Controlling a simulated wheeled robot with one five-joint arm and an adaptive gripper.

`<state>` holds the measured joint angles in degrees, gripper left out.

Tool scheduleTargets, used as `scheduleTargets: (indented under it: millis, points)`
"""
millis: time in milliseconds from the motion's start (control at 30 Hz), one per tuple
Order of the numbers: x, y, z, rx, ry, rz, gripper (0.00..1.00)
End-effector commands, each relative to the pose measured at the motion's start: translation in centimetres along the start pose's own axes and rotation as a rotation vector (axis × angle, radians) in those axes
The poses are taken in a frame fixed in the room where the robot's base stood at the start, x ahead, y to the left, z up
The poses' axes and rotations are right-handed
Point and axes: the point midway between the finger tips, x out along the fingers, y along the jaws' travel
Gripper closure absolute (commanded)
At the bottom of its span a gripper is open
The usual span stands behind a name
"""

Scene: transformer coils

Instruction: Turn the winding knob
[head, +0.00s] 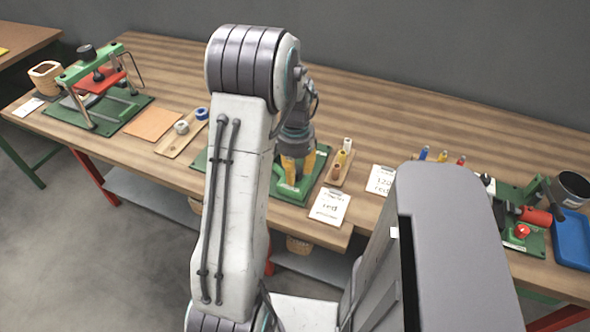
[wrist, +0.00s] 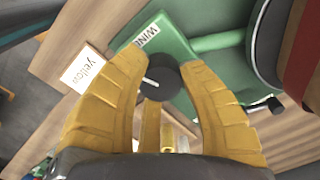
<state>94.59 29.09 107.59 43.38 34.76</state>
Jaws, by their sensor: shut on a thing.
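The winding knob (wrist: 168,76) is dark and round, with a short white line on it, in the wrist view. It sits beside a green block with a white label (wrist: 147,36) on which "WIN" can be read. My gripper (wrist: 162,70) is shut on the knob, with one yellow finger on each side of it. In the head view my gripper (head: 298,165) points down at a green base (head: 290,190) at the middle of the bench, and the knob is hidden there behind my arm and fingers.
A green machine part (wrist: 225,65) stands close to the right finger. In the head view, a wooden rack (head: 341,170) and a card (head: 330,206) lie right of my gripper. A green press (head: 95,85) stands far left.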

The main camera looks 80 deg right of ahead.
Motion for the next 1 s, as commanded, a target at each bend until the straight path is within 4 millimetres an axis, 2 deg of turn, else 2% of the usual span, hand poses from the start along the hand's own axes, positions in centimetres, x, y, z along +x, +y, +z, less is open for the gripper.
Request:
scheduleTargets:
  millis: [667,700,967,1000]
  points:
    - [-0.04,-0.07,-0.22,0.002,0.006,-0.004,0.96]
    - [-0.04,-0.08,-0.23,0.002,0.006,-0.004,0.60]
    - [-0.02,-0.03,-0.11,0.000,0.003,-0.002,0.37]
    - [-0.02,-0.03,-0.09,0.000,0.003,-0.002,0.37]
